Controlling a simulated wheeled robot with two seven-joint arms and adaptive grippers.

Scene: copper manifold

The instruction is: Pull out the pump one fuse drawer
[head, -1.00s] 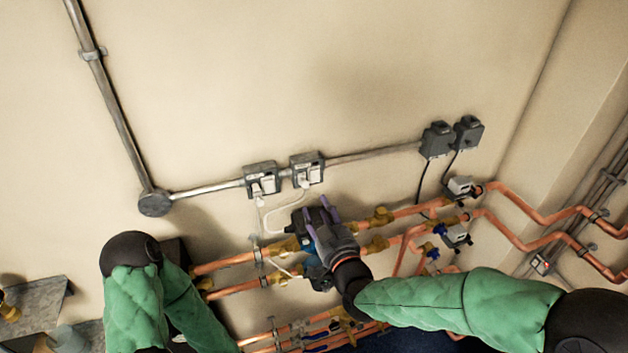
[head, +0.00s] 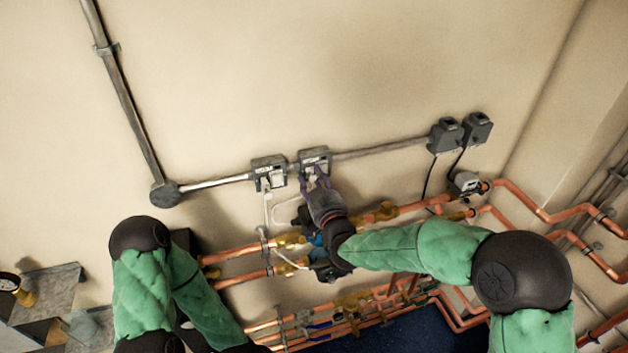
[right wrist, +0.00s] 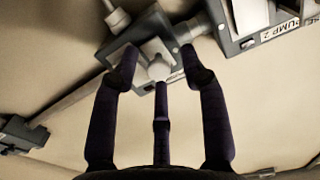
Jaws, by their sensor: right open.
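The grey fuse box (head: 314,155) on the wall is the right one of a pair. In the right wrist view, that box (right wrist: 122,52) has a pale front part with a rounded white knob (right wrist: 158,69), apparently its drawer; its own label is not readable. The neighbouring box (right wrist: 245,42) reads "PUMP 2" and is the left box (head: 268,170) in the head view. My right gripper (head: 314,180) is open in front of the right box. Its dark fingers (right wrist: 160,66) surround the knob in view; contact cannot be told. My left gripper is not in view.
Copper pipes (head: 237,253) with brass valves run below the boxes. White cables hang from the boxes. A metal conduit (head: 380,149) runs right to two dark boxes (head: 445,135). The wall above is clear.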

